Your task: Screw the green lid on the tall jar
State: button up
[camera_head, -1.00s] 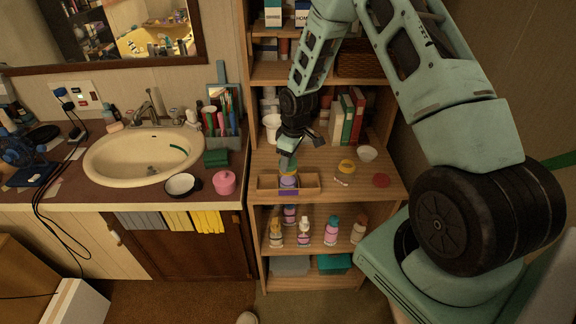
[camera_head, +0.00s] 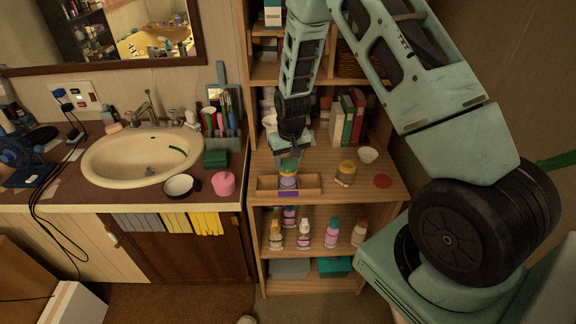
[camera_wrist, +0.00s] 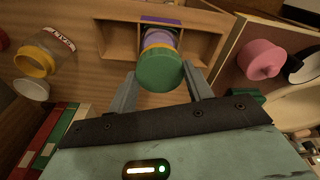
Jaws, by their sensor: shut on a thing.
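The tall jar (camera_head: 289,183), with purple showing in it and a yellow band near its top, stands upright in the middle section of a low wooden tray (camera_head: 311,184). The jar also shows in the wrist view (camera_wrist: 160,38), partly behind the lid. The green lid (camera_wrist: 160,70) sits over the jar's top, level as far as I can see; how far it is threaded I cannot tell. My gripper (camera_wrist: 162,88) is shut on the green lid, one finger on each side. In the head view my gripper (camera_head: 288,159) points down over the jar.
A clear jar with a yellow top (camera_head: 346,173), a white bowl (camera_head: 368,155) and a red disc (camera_head: 382,181) stand right of the tray. Books (camera_head: 347,118) stand behind. A pink pot (camera_head: 223,183) is on the counter at left. Bottles (camera_head: 304,235) fill the shelf below.

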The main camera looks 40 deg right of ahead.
dwell(0.3)
jog(key=m, duration=0.4)
jog(key=shift+a+p, duration=0.15)
jog(key=shift+p, duration=0.25)
jog(key=shift+f+m+h, duration=0.1)
jog(key=shift+m+h, duration=0.2)
jog(key=shift+m, duration=0.9)
jog(key=shift+m+g+p, duration=0.3)
jog(key=shift+m+p, duration=0.5)
jog(key=shift+m, duration=0.3)
jog(key=m+p, duration=0.1)
jog(key=m, duration=0.2)
jog(key=shift+w+f+m, duration=0.1)
jog(key=shift+m, duration=0.3)
